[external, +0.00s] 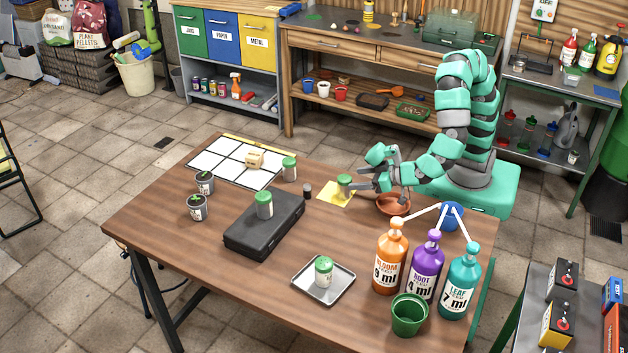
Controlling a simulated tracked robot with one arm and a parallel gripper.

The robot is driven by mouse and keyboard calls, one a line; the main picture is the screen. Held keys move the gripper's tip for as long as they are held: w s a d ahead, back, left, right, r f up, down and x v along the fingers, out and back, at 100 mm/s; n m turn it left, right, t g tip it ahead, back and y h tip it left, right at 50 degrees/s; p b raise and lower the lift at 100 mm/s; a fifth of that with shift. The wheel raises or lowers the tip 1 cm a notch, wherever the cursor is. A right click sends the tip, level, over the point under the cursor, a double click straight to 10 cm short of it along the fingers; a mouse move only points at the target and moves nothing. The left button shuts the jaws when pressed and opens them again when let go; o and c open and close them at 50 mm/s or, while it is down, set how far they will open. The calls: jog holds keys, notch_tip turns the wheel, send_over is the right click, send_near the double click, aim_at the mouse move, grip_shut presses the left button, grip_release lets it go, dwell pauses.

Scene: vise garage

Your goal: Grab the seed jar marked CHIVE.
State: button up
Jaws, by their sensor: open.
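Several jars with green lids stand on the wooden table. One jar (345,181) is by the yellow sheet (332,195), right at my gripper's tips. One jar (289,169) stands by the white grid board, one jar (264,205) is on the black case (262,233), and one jar (323,271) is on the metal tray (312,293). Their labels are too small to read, so I cannot tell which is marked CHIVE. My gripper (358,185) is open, low over the table. I cannot tell whether its fingers surround or touch the nearest jar.
A terracotta dish (393,206) lies just under my wrist. Orange (389,262), purple (425,268) and teal (460,282) bottles and a green cup (408,316) crowd the right front. Two grey pots (197,208) stand at left. A small dark bottle (308,191) is left of the sheet.

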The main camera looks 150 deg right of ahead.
aim_at(349, 179)
jog(key=shift+b+x, duration=1.15)
jog(key=shift+x, duration=1.75)
jog(key=shift+r, duration=0.1)
jog(key=c, duration=1.1)
